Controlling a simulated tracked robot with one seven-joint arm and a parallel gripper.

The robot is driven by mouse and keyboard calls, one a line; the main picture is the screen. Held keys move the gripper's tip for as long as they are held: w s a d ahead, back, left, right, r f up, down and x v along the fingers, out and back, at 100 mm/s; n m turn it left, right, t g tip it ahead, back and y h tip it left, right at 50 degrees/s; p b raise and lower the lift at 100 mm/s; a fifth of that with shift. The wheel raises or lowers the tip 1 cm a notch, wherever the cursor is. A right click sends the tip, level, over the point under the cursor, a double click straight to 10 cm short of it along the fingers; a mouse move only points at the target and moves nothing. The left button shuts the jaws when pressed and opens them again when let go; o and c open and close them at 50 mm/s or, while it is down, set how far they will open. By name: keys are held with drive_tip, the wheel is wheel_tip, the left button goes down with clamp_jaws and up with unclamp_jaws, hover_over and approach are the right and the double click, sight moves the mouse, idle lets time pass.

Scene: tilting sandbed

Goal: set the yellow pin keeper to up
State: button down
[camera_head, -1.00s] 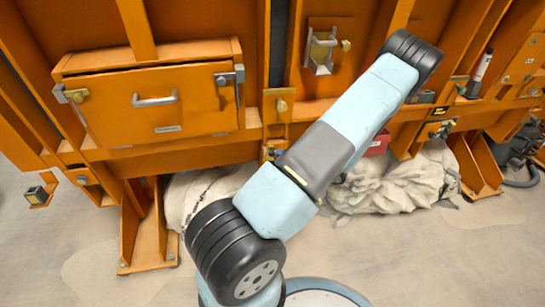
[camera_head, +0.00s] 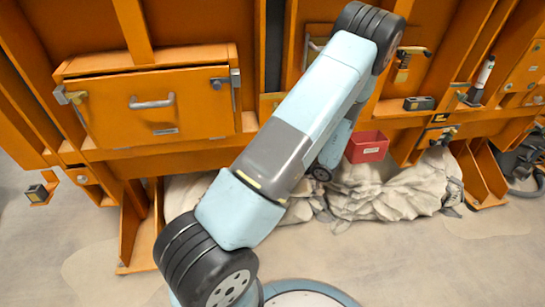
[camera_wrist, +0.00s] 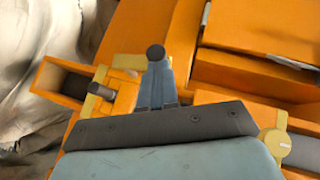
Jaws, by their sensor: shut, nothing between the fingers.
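In the wrist view my gripper (camera_wrist: 155,70) shows as two grey fingers pressed together, with nothing held. A small brass-yellow catch (camera_wrist: 101,91) stands just left of the fingers, apart from them in the picture, on an orange mounting. A yellow round knob (camera_wrist: 272,143) sits at the lower right, partly behind my gripper's body. I cannot tell which of these is the yellow pin keeper, nor how it is set. In the head view my arm hides my gripper and the part of the wall behind it.
The orange wall carries a hatch (camera_head: 160,105) with a grey handle. A red bin (camera_head: 367,147) stands right of my arm, above pale canvas sacks (camera_head: 400,190). An orange channel (camera_wrist: 60,82) juts out at left in the wrist view. Bare floor lies in front.

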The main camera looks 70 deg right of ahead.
drive_tip(key=shift+s+d, duration=0.1)
drive_tip(key=d+r+v, duration=0.1)
drive_tip(key=v, duration=1.1)
drive_tip(key=shift+s+d, duration=0.4)
drive_tip(key=shift+d, duration=0.25)
drive_tip(key=shift+w+r, duration=0.1)
